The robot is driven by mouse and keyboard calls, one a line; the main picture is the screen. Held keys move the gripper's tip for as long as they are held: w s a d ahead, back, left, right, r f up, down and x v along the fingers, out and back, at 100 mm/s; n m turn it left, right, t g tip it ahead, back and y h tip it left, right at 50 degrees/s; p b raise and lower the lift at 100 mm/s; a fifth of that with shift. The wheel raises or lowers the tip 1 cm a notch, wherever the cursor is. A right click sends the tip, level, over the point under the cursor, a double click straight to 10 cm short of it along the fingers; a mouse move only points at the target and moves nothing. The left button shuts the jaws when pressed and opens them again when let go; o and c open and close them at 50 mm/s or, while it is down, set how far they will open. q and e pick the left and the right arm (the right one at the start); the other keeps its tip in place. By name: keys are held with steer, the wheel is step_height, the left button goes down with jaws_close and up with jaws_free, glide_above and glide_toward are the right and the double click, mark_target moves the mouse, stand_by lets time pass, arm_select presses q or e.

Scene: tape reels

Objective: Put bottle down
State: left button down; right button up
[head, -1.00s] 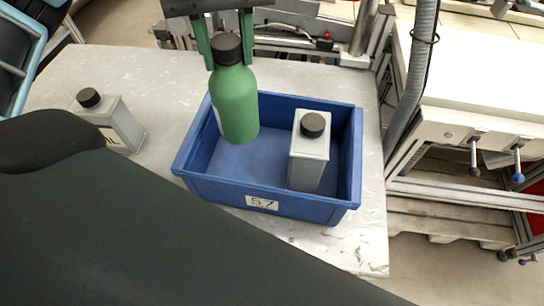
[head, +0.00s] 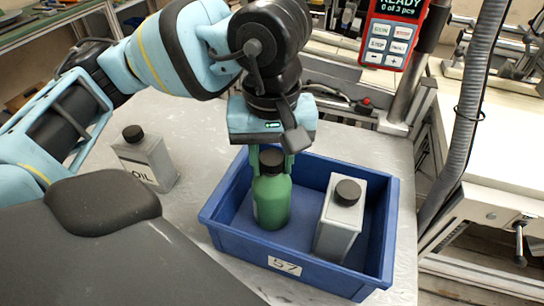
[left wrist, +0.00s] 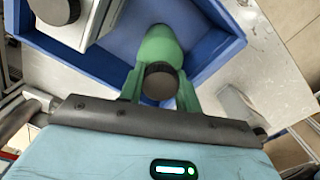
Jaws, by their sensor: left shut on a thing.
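A green bottle (head: 272,203) with a dark cap stands upright inside the left part of the blue bin (head: 240,245). My left gripper (head: 271,160) is above the bin, pointing down, with its green fingers shut on the bottle near its cap. In the left wrist view the bottle (left wrist: 158,45) lies between the two fingers (left wrist: 160,88), over the bin (left wrist: 225,45). Whether the bottle's base touches the bin floor is hard to tell. My right gripper is not in view.
A grey bottle (head: 340,222) stands in the right part of the bin. Another grey bottle marked OIL (head: 146,160) stands on the table (head: 195,135) left of the bin. A grey hose (head: 465,110) and a display panel (head: 392,30) are at the right and back.

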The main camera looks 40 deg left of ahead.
arm_select(q)
steer(key=shift+f, duration=0.15)
steer(key=c, duration=1)
jaws_free()
steer(key=shift+r, duration=0.2)
step_height(320, 180, up, 12)
steer(key=p, duration=0.1)
